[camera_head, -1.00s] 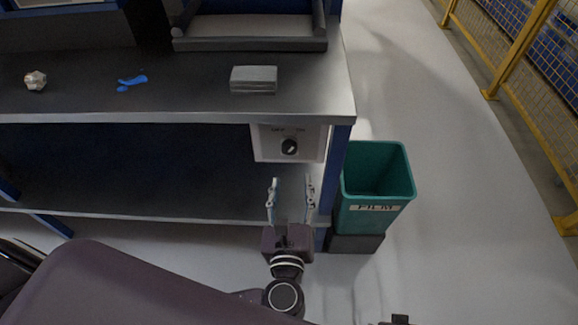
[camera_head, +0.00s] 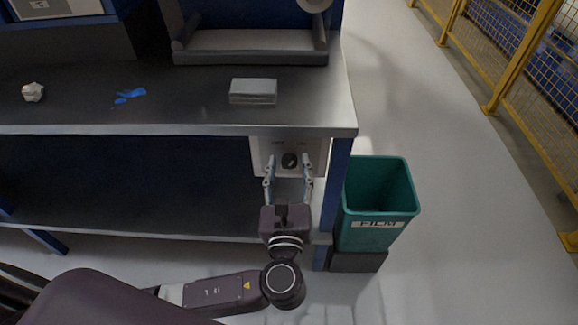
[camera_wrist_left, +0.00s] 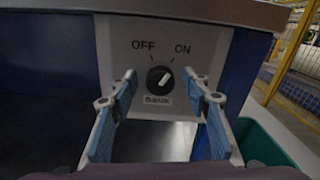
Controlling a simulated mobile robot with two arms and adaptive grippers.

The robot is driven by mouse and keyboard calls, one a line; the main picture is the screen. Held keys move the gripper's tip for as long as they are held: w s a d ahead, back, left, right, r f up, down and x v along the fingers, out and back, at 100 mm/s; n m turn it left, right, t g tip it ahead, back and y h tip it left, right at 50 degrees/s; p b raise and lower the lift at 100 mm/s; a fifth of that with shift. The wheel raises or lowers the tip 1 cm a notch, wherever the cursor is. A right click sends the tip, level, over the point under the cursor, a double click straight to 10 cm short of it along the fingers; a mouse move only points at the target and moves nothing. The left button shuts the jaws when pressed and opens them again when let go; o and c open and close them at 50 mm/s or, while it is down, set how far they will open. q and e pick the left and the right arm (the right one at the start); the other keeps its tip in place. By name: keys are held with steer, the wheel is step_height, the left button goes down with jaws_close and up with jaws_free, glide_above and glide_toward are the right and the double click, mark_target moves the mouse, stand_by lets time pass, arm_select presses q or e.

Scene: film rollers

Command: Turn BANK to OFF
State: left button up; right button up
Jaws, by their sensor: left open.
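The BANK switch is a black round knob (camera_wrist_left: 160,79) on a white panel (camera_wrist_left: 198,46), with OFF marked at its upper left and ON at its upper right. Its white pointer aims up and right, toward ON. In the head view the knob (camera_head: 290,160) is under the front edge of the bench. My left gripper (camera_head: 288,160) is open, its two fingers pointing at the panel. In the left wrist view the fingertips (camera_wrist_left: 161,78) stand left and right of the knob, with gaps on both sides. My right gripper is not in view.
The bench top (camera_head: 200,105) overhangs the panel, with a grey block (camera_head: 253,91) on it. A blue bench leg (camera_head: 338,185) and a teal bin (camera_head: 378,200) stand to the right. The lower shelf (camera_head: 120,215) is bare. Floor is clear beyond the bin.

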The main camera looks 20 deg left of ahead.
arm_select(q)
steer(key=c, duration=1.2)
steer(key=shift+o, duration=0.2)
